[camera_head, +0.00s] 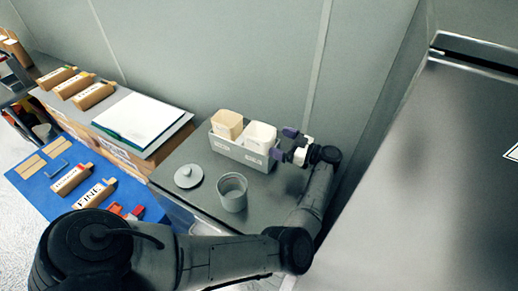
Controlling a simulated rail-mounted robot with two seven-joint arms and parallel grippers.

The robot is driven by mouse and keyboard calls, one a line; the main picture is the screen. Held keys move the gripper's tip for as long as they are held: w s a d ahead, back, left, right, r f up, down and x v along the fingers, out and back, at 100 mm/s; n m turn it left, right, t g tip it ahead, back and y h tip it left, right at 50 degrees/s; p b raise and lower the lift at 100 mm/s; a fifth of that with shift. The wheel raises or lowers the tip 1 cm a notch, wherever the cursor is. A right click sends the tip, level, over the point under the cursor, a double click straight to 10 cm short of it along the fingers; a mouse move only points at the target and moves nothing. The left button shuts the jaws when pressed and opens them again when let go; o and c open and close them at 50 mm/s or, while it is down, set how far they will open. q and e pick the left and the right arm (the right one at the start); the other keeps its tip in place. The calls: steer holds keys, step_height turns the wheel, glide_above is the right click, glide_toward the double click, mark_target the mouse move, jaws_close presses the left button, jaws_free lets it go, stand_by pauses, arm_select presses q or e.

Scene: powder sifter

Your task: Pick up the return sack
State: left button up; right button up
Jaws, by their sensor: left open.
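A grey two-part bin (238,153) stands at the back of the grey bench. A tan sack or container (227,123) sits in its left compartment and a white one (260,135) in its right compartment. Each compartment has a small front label that I cannot read surely, so I cannot tell which one is the return sack. My left gripper (284,145) is open, with purple fingertips, just right of the white one. Nothing shows between its fingers. I cannot tell whether a fingertip touches the white one or the bin. My right gripper is out of view.
A grey cup (232,193) and a round lid (188,176) stand on the bench (170,168) in front of the bin. A white board (138,118) and several labelled tan packets (93,95) lie left. A blue mat (62,183) holds more packets. A wall rises close behind the bin.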

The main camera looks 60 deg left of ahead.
mark_target(272, 138)
arm_select(q)
steer(key=shift+r+p+x, duration=0.2)
steer(key=shift+p+x, duration=0.2)
steer(key=shift+x, duration=2.95)
steer(key=shift+s+d, duration=0.1)
steer(key=shift+c, duration=0.3)
steer(key=c, duration=1)
steer(key=shift+c, duration=0.2)
